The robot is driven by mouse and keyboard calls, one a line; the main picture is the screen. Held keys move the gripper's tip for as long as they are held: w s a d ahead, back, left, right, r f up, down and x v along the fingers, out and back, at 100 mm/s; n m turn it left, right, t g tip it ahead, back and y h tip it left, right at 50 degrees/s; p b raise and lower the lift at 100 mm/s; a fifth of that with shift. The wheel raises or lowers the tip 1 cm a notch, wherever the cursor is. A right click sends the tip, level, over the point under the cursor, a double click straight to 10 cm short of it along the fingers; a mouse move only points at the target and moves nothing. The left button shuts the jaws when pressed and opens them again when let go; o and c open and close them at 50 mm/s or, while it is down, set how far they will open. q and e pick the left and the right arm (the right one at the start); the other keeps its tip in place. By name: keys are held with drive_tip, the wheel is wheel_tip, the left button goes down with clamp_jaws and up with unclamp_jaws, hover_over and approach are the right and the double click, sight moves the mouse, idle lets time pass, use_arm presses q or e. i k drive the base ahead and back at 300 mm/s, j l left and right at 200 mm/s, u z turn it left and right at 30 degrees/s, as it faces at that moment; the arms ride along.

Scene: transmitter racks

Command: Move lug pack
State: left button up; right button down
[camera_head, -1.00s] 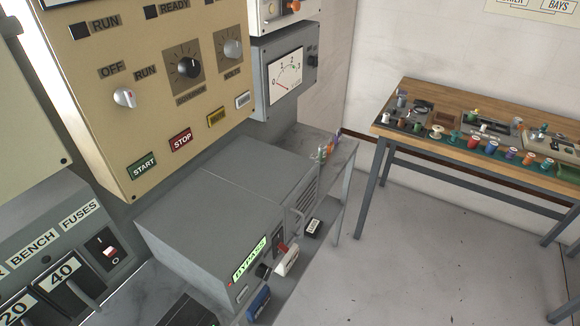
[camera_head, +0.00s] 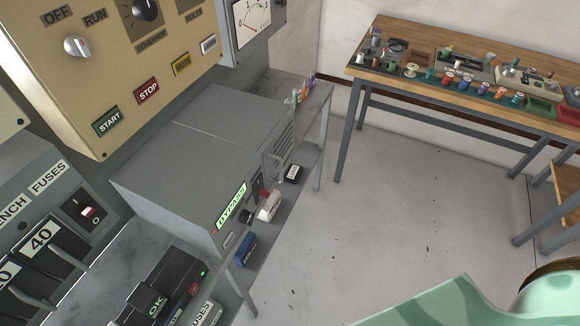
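I cannot tell for sure which thing is the lug pack. Small packs sit along the front of the grey bench by the BYPASS unit: a black pack with a white label (camera_head: 293,173), a white and red piece (camera_head: 269,206) and a blue piece (camera_head: 245,250). Their labels are too small to read. Neither gripper shows. A mint-green part of my own body is at the bottom right.
The grey BYPASS unit (camera_head: 215,150) stands on a narrow grey bench. A beige control panel (camera_head: 110,90) is above left, fuse gear (camera_head: 45,240) below it. A wooden table (camera_head: 440,50) with spools and trays is at the back right. The floor between is clear.

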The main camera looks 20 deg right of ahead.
sight(292, 173)
drive_tip(key=i+l, duration=0.1)
drive_tip(key=l, duration=0.45)
drive_tip(key=l+z, duration=0.1)
drive_tip(key=l, duration=0.45)
drive_tip(key=i+l, duration=0.15)
drive_tip(key=l, duration=0.4)
drive_tip(key=i+l+z, duration=0.1)
drive_tip(key=i+l, duration=0.4)
drive_tip(key=l, duration=0.1)
